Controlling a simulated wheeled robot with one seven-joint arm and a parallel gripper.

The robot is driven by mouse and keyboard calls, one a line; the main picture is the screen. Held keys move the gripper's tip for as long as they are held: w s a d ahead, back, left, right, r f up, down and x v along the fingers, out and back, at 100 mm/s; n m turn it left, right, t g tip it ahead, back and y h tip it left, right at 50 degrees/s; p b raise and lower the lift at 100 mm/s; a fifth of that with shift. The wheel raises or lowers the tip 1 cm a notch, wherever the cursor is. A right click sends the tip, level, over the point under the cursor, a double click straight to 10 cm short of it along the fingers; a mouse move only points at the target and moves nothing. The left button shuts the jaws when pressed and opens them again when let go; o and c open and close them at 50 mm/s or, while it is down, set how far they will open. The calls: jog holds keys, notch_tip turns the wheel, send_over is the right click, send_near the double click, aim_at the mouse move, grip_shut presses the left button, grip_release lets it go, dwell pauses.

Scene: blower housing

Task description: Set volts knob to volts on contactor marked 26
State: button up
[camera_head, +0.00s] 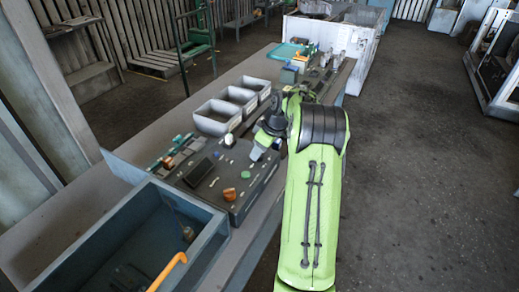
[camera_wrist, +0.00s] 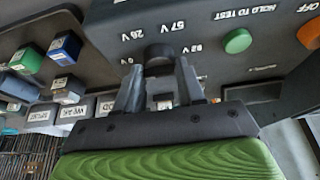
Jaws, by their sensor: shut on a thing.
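My gripper (camera_wrist: 158,85) is shut on a black round knob (camera_wrist: 159,54) on a dark panel (camera_wrist: 215,65). White marks around the knob include "57 V" above it and two partly legible ones at its sides. The knob's pointer direction cannot be made out. Small blue and green blocks with white labels, perhaps the contactors (camera_wrist: 26,62), sit at the left of the wrist view; their numbers are too small to read. In the head view my gripper (camera_head: 262,150) is at the dark test box (camera_head: 245,203), and the knob is hidden there.
A green button (camera_wrist: 237,41) marked "HOLD TO TEST" and an orange knob (camera_wrist: 309,33) near "OFF" are on the same panel. In the head view, grey bins (camera_head: 212,118) stand behind the box, and a blue-grey tray (camera_head: 110,240) with an orange-handled tool (camera_head: 168,272) is in front.

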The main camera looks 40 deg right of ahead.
jog(key=m+h+b, duration=0.1)
jog(key=m, duration=0.1)
jog(key=m+h+b, duration=0.1)
jog(key=m, duration=0.2)
jog(key=shift+a+m, duration=0.2)
jog(key=shift+m, duration=0.1)
jog(key=m+h, duration=0.1)
jog(key=m, duration=0.2)
jog(key=m+h, duration=0.1)
jog(key=m, duration=0.1)
jog(key=shift+w+a+m+g, duration=0.1)
jog(key=shift+m+g, duration=0.2)
jog(key=shift+m, duration=0.4)
jog(key=o, duration=1)
jog(key=shift+o, duration=0.2)
jog(key=p+v, duration=0.2)
jog(key=v, duration=1.4)
jog(key=shift+a, duration=0.2)
jog(key=shift+w+f, duration=0.1)
